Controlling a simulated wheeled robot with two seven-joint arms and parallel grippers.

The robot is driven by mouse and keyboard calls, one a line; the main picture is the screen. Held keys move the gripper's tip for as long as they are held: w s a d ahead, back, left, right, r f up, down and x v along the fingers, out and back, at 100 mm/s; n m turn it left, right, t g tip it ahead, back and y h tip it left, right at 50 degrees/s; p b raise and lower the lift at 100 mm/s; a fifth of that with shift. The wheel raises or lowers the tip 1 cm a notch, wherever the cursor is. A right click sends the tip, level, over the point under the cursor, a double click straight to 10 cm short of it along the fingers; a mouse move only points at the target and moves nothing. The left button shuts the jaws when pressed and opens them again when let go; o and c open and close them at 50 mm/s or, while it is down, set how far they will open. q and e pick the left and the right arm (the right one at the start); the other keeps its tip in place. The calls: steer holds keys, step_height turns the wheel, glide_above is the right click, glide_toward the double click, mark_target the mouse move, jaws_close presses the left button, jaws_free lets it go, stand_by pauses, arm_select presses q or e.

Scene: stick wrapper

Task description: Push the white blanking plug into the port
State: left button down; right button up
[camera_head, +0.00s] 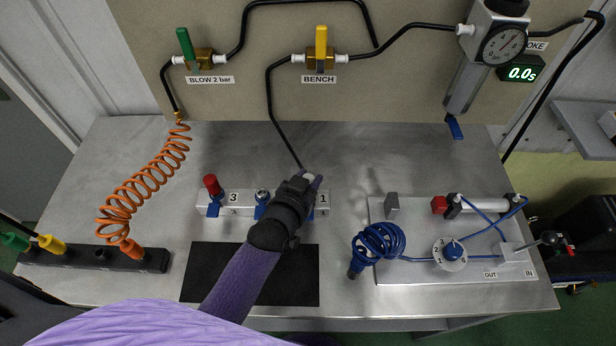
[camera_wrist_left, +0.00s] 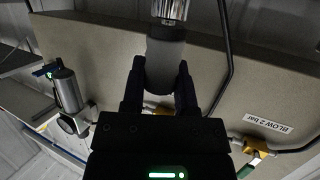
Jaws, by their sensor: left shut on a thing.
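My left gripper (camera_head: 312,178) is over the right end of the metal block (camera_head: 234,210), near the number 1. It is shut on a small pale piece, which I take to be the white blanking plug (camera_head: 308,177). In the left wrist view the plug (camera_wrist_left: 165,65) is a shaded grey cylinder between the fingers of the left gripper (camera_wrist_left: 161,85). A ribbed bright metal piece (camera_wrist_left: 170,10) lies in line beyond its end; I cannot tell whether they touch. The port at number 1 is hidden by my gripper. My right gripper is not in view.
The block also carries a red-topped fitting (camera_head: 211,185) and a metal fitting (camera_head: 262,195). A black mat (camera_head: 215,275) lies in front. A plate (camera_head: 410,272) with blue coiled hose (camera_head: 378,243) is at right. An orange coil (camera_head: 140,185) and a black rail (camera_head: 85,257) are at left.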

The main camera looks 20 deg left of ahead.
arm_select(q)
steer(key=shift+f, duration=0.2)
steer(key=shift+c, duration=1.5)
jaws_free()
steer(key=p+v, duration=0.2)
steer(key=v, duration=0.8)
steer(key=shift+p, duration=0.35)
